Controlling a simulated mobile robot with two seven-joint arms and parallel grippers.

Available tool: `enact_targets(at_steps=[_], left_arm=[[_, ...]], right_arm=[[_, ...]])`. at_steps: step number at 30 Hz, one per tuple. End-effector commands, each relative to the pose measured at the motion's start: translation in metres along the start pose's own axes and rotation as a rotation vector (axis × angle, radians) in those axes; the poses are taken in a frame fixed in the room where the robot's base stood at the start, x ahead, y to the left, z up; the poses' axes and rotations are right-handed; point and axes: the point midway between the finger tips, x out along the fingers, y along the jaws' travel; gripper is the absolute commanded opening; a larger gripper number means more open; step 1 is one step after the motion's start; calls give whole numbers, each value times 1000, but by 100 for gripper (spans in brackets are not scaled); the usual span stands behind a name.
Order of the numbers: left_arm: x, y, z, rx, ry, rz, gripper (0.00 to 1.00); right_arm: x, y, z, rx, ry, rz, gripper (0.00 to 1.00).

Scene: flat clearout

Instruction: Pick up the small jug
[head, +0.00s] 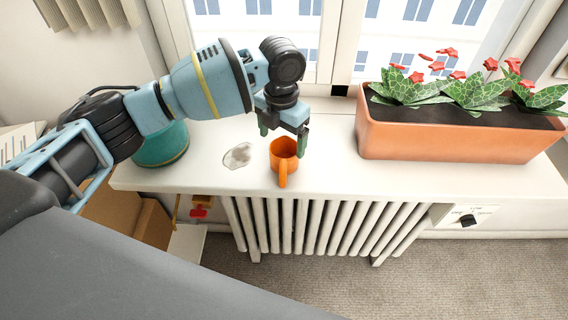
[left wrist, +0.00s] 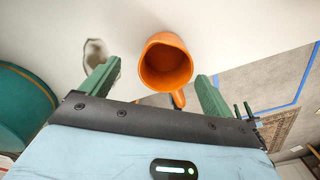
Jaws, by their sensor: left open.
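The small orange jug (head: 283,158) stands upright on the white window sill, its handle toward the front edge. It also shows in the left wrist view (left wrist: 166,64), where I look into its empty opening. My left gripper (head: 284,136) is open and points down at the jug from above and behind in the head view. In the left wrist view the green fingers (left wrist: 158,88) lie on either side of the jug's handle side, with the jug's body ahead of the tips. I see no contact. My right gripper is not in view.
A terracotta planter (head: 450,141) with red flowers stands right of the jug. A teal pot (head: 163,145) is at the left, partly behind my arm. A radiator (head: 320,226) is below the sill (head: 335,175).

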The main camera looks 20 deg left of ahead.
Motion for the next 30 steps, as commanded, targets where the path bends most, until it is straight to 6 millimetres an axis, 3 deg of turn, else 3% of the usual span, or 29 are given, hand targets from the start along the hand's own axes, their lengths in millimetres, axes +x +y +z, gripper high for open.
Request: enact_targets(at_steps=[5, 16, 24, 30], left_arm=[[4, -1, 1, 0, -1, 0, 88], [48, -8, 3, 0, -3, 0, 88], [52, -8, 3, 0, -3, 0, 88], [52, -8, 3, 0, -3, 0, 64]], right_arm=[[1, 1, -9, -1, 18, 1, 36], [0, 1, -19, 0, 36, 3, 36], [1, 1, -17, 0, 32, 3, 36], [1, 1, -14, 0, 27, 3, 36]])
